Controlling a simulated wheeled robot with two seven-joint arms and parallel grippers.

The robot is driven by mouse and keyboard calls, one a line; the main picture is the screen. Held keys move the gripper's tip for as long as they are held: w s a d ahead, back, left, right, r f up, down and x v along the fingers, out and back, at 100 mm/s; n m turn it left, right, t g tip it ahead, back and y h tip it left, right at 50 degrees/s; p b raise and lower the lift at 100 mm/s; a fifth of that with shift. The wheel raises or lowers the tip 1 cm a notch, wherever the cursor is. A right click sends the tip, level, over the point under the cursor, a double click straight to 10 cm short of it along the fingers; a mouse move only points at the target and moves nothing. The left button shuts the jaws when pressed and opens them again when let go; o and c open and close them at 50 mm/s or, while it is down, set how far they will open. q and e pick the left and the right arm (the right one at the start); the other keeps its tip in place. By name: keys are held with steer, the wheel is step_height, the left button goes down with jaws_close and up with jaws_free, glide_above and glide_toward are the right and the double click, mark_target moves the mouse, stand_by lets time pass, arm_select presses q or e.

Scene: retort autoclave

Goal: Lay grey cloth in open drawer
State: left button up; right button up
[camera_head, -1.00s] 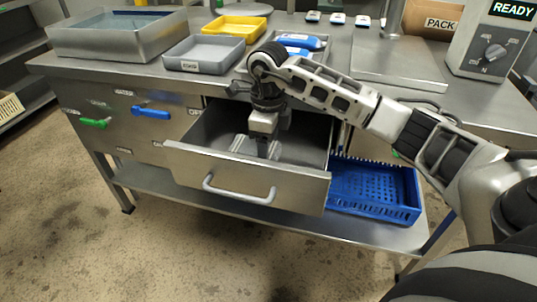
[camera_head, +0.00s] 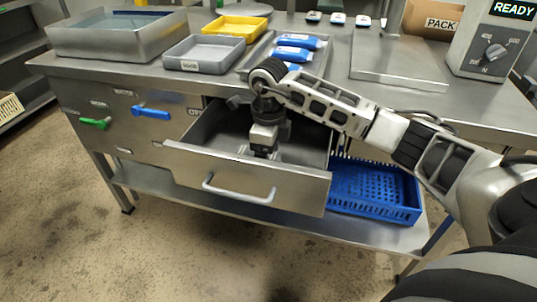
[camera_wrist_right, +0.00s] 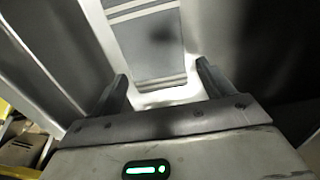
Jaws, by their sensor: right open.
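The open drawer (camera_head: 245,183) is pulled out from the steel bench, its front panel and bar handle facing me. My right gripper (camera_head: 262,153) reaches down inside it, with its fingertips partly hidden by the drawer front. In the right wrist view the gripper (camera_wrist_right: 162,90) is open, its two fingers apart. A grey cloth with pale stripes (camera_wrist_right: 150,50) lies flat ahead of and between the fingers, inside the drawer. In the head view the arm and drawer front hide most of the cloth. My left gripper is not in view.
A blue crate (camera_head: 375,207) stands on the lower shelf right of the drawer. Grey and yellow trays (camera_head: 203,67), blue packs (camera_head: 297,41) and a control box (camera_head: 490,42) stand on the bench.

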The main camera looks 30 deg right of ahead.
step_height(320, 180, up, 12)
steer(key=shift+p, duration=0.45)
steer(key=shift+r, duration=0.2)
